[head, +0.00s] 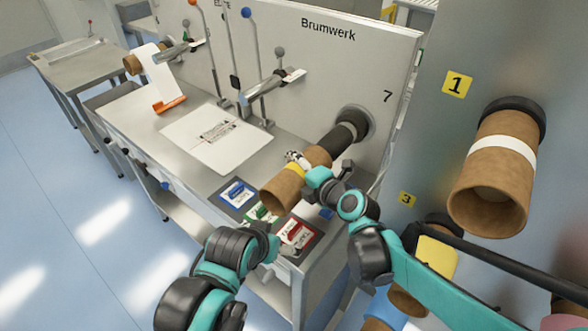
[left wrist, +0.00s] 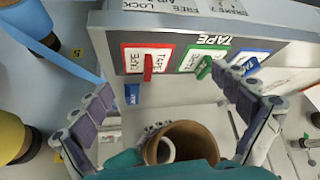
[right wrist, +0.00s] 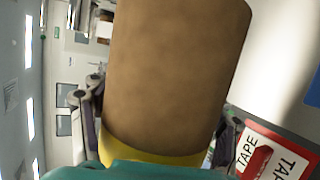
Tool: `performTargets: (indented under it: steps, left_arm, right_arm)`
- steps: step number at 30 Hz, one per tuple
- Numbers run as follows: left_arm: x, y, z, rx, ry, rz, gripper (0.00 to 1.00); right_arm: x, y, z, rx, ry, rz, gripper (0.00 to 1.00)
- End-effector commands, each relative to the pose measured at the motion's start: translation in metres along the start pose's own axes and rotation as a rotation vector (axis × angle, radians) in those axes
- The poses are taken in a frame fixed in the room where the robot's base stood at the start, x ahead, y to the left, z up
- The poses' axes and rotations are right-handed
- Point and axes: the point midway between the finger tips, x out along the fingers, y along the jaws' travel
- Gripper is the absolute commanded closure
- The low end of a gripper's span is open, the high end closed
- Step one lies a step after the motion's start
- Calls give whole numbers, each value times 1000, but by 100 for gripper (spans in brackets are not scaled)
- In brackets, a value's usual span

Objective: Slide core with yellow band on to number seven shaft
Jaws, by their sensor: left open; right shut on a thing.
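The brown core (head: 281,190) with a yellow band (head: 295,169) is held in front of the number seven shaft (head: 336,141), a black shaft on the panel under the "7". The core is roughly in line with the shaft, its far end at the shaft's tip; I cannot tell how far it is around it. My right gripper (head: 308,166) is shut on the core near the band. The core fills the right wrist view (right wrist: 175,75). In the left wrist view its open end (left wrist: 190,130) shows a pale ring inside. My left gripper (left wrist: 165,100) is open and empty, near the core's open end.
Red (head: 296,232), green (head: 262,212) and blue (head: 238,193) tape switches sit on the bench edge below the core. A white-banded core (head: 500,160) hangs on peg 1 at right. Other cores lie below it.

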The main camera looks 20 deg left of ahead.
Motion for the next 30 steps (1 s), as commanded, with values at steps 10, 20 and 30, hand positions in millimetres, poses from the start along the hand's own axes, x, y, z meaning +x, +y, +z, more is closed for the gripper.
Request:
performTargets:
  steps: [10,20,30]
  left_arm:
    - [0,0,0,0,0,0,2]
    - [1,0,1,0,0,0,2]
    - [2,0,1,0,0,0,2]
  right_arm:
    - [2,0,7,0,-1,0,67]
    - [4,0,13,0,-1,0,67]
    - [6,0,20,1,0,0,67]
